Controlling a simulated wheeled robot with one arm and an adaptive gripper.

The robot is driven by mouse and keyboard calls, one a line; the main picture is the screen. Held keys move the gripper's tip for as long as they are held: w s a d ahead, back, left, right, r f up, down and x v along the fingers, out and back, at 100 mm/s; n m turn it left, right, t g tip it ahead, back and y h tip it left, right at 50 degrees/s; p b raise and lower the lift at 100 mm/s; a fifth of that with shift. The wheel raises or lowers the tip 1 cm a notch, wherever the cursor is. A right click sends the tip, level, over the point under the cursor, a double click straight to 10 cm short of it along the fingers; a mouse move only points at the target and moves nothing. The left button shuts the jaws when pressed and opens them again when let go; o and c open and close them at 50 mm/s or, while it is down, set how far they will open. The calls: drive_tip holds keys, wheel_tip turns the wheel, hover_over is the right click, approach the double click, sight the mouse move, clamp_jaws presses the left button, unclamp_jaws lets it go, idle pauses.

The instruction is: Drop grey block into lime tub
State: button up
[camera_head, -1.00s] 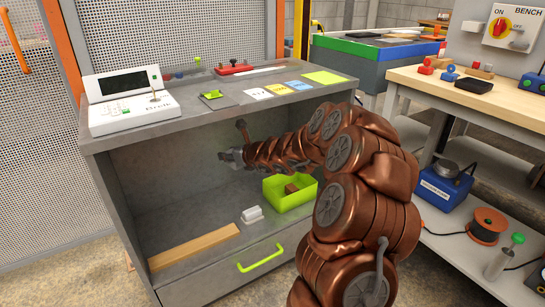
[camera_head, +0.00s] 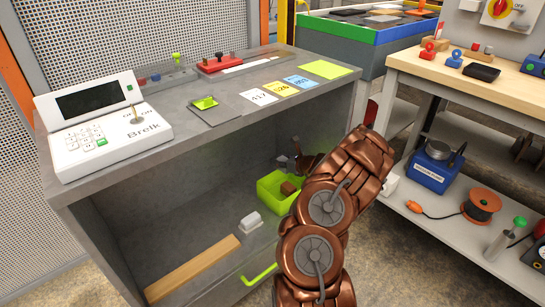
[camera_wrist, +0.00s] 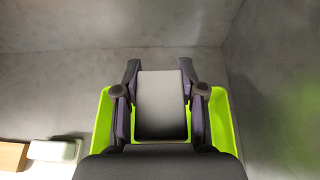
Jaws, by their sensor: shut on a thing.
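My gripper (camera_wrist: 160,68) is shut on the grey block (camera_wrist: 161,98), with one finger on each side of it. The lime tub (camera_wrist: 222,122) shows below and on both sides of the fingers in the wrist view, so the block is in front of the tub's middle there. My gripper (camera_head: 286,162) is small there, just above the tub's back edge. The grey block is hard to make out in that view, and my arm covers the tub's right side.
A white block (camera_head: 251,222) and a wooden plank (camera_head: 195,268) lie on the shelf left of the tub. The cabinet top (camera_head: 165,125) overhangs the shelf; a white console (camera_head: 95,128) stands on it. A workbench (camera_head: 470,85) is at right.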

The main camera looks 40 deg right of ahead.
drive_tip(key=shift+w+a+f+b, duration=0.15)
drive_tip(key=shift+f+b, duration=0.1)
drive_tip(key=shift+f, duration=0.15)
drive_tip(key=shift+w+a+f+b, duration=0.1)
drive_tip(key=shift+f+b, duration=0.15)
drive_tip(key=shift+f, duration=0.15)
drive_tip(key=shift+a+f+b, duration=0.1)
drive_tip(key=shift+f+b, duration=1.4)
drive_tip(key=shift+f, duration=0.75)
drive_tip(key=o, duration=1.3)
drive_tip(key=shift+c, duration=0.2)
drive_tip(key=shift+s, duration=0.1)
drive_tip(key=v, duration=1.2)
drive_tip(key=shift+d, duration=0.2)
